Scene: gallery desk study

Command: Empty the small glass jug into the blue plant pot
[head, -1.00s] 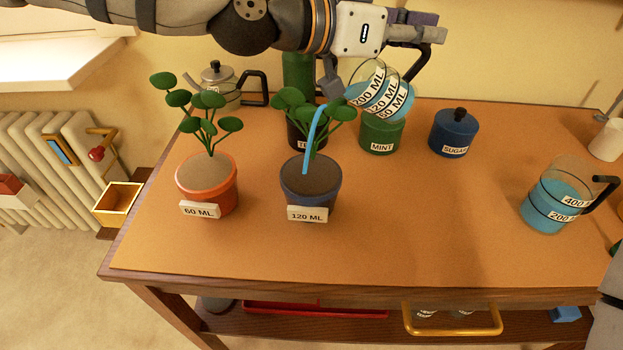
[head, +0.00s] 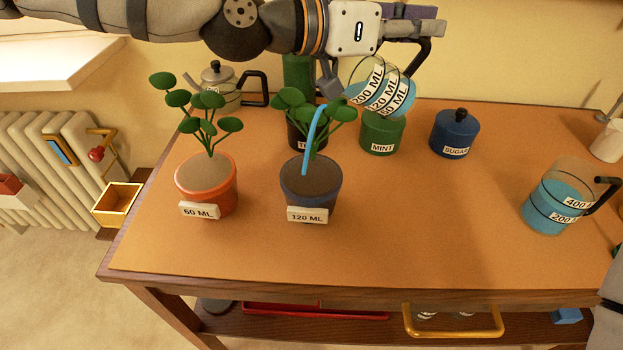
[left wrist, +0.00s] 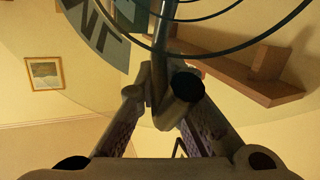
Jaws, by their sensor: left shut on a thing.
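My left gripper (head: 424,42) is shut on the jug's black handle, above the back of the desk. In the left wrist view its fingers (left wrist: 165,105) close on the handle and the jug's glass (left wrist: 150,25) fills the top. My right gripper is not in view.
An orange pot (head: 207,185) labelled 60 ML stands left of the blue pot. A green mint tin (head: 382,135) is under the jug, a blue sugar tin (head: 455,135) beside it. A larger jug (head: 553,205) stands right. The desk's front middle is clear.

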